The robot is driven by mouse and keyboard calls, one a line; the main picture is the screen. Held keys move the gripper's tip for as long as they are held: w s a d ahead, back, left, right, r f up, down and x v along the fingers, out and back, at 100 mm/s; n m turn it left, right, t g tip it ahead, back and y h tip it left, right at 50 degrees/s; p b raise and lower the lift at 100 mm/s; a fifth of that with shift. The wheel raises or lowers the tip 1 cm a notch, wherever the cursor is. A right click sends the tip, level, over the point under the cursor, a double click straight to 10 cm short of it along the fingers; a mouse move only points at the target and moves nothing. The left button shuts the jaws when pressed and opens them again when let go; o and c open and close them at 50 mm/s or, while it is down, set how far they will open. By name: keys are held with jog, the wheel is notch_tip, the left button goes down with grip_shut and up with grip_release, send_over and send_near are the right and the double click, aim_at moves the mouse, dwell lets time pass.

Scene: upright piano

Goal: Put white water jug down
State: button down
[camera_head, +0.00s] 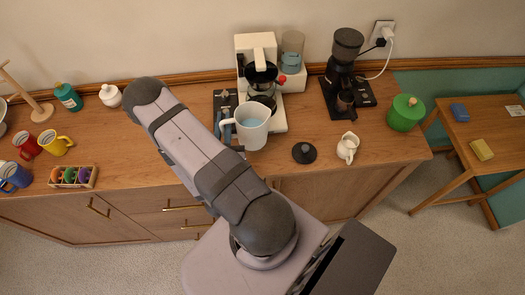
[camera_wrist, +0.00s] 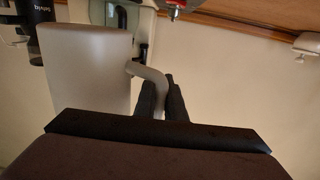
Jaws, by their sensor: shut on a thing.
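The white water jug (camera_head: 251,126) is upright near the middle of the wooden cabinet top, in front of the coffee maker, its open mouth facing up and its handle to the left. In the wrist view the jug (camera_wrist: 85,75) fills the left side. My gripper (camera_wrist: 161,92) is shut on the jug's handle, with a dark finger on each side of it. In the head view my arm hides most of the gripper. I cannot tell whether the jug's base touches the cabinet top.
The coffee maker (camera_head: 244,48) with its glass pot (camera_head: 261,78) stands just behind the jug. A black grinder (camera_head: 344,65) stands further right. A black round lid (camera_head: 304,153) and a small cream pitcher (camera_head: 348,147) lie right of the jug, with bare wood between.

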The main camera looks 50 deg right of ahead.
aim_at(234, 119)
jog(key=shift+s+d+r+m+g+h, duration=0.3)
jog(key=shift+s+d+r+g, duration=0.15)
jog(key=shift+s, duration=0.3)
jog(key=shift+s+d+r+m+g+h, duration=0.35)
jog(key=shift+s+d+r, duration=0.1)
jog(key=shift+s, duration=0.25)
notch_tip(234, 119, down, 6)
jog(key=b, duration=0.3)
jog(key=shift+b, duration=0.35)
jog(key=shift+f, duration=0.15)
jog(key=shift+f+p, duration=0.3)
jog(key=shift+f, duration=1.5)
jog(key=shift+f, duration=0.2)
jog(key=c, duration=1.8)
grip_release()
